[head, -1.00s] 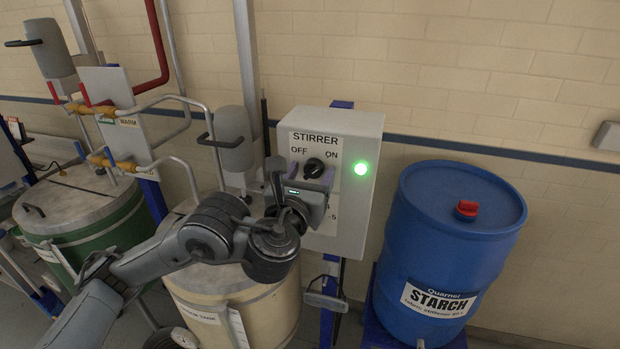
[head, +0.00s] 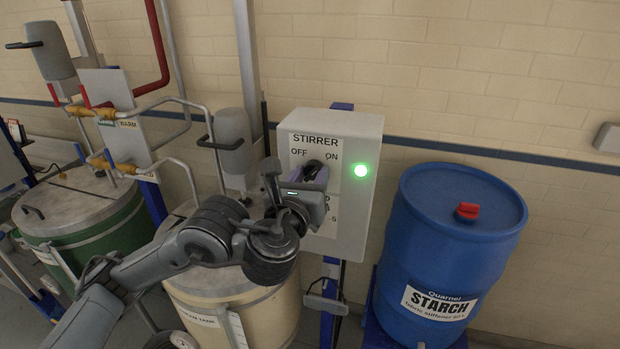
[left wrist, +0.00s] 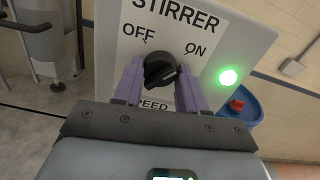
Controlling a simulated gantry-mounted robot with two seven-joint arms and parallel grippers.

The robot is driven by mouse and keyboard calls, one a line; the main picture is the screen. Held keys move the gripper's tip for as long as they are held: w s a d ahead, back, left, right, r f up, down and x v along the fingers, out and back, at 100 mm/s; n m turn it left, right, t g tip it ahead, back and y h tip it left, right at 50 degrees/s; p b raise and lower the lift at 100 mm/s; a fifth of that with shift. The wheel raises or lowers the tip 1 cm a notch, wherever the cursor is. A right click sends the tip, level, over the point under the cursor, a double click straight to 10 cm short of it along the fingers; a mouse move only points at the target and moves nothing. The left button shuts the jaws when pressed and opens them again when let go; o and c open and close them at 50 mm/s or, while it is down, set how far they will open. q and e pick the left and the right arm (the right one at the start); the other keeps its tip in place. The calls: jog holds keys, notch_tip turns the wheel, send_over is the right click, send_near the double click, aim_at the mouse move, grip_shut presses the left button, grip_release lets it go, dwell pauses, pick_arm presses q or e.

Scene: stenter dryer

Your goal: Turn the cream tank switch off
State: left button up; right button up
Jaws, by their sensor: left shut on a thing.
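The stirrer control box (head: 352,195) hangs above and beside the cream tank (head: 262,318), with OFF at upper left and ON at upper right of its black rotary switch. Its green lamp (head: 361,169) is lit. My left gripper (head: 312,175) is at the box front, shut on the knob. The gripper body hides part of the SPEED label below. My right gripper is not seen; only a dark piece shows low beside the post.
A blue starch drum (head: 450,250) with a red cap stands right of the box. A green tank (head: 85,220) stands at the left, with pipes and yellow valves above it. Stirrer motors and posts rise behind the tanks.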

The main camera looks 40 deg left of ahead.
pick_arm(q)
jog(key=n+b, duration=0.1)
jog(key=n, duration=0.3)
jog(key=shift+f, duration=0.15)
jog(key=n+b, duration=0.2)
jog(key=n, duration=0.2)
jog(key=shift+n, duration=0.4)
jog(key=n+b, duration=0.2)
jog(key=n, duration=0.3)
jog(key=shift+b, duration=0.4)
jog(key=shift+n+b, duration=0.55)
jog(key=shift+n, duration=1.05)
jog(key=o, duration=1)
jog(key=shift+o, duration=0.2)
